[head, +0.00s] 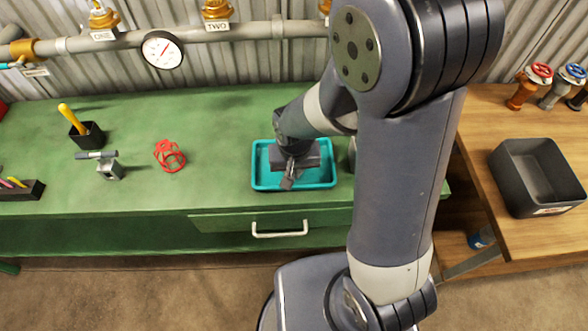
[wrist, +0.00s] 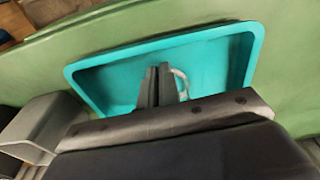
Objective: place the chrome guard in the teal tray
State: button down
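The teal tray (head: 262,183) lies on the green bench, and it also shows in the wrist view (wrist: 105,85). My gripper (head: 289,180) points down over the tray. Its two dark fingers (wrist: 160,86) are close together in the wrist view. A thin, pale curved piece, seemingly part of the chrome guard (wrist: 183,82), shows right beside the fingertips. The rest of it is hidden behind the fingers, and they appear shut on it. I cannot tell whether it touches the tray floor.
A red guard (head: 170,156) stands left of the tray. Further left are a black cup with a yellow-handled tool (head: 88,135) and a small grey clamp-like item (head: 109,167). A black bin (head: 538,177) sits on the wooden bench at right. Green bench space between red guard and tray is clear.

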jog(key=shift+f, duration=0.1)
jog(key=c, duration=1.6)
grip_release()
jog(key=shift+c, duration=0.2)
notch_tip(320, 180, up, 12)
jog(key=s+p, duration=0.1)
